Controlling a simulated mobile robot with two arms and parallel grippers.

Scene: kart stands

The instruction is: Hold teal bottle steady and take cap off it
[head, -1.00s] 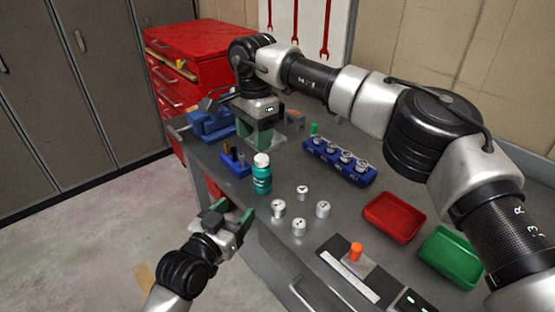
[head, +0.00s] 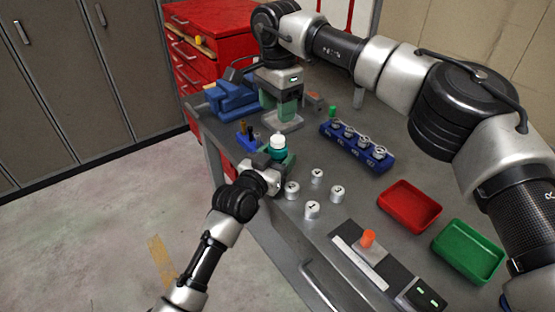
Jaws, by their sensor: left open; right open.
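The teal bottle (head: 278,153) stands upright near the table's left edge, with its white cap (head: 277,140) on top. My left gripper (head: 277,161) is open, with its fingers at the bottle's body, one on either side as far as I can see. The gripper hides the lower part of the bottle, and I cannot tell whether the fingers touch it. My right gripper (head: 284,116) is open and points down, behind the bottle and above the table, apart from the cap.
A blue rack (head: 355,146) with several metal pieces is at the back. Several silver weights (head: 312,209) stand right of my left gripper. A red tray (head: 409,207) and a green tray (head: 468,251) lie at right. A blue vise (head: 226,98) is at the back left.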

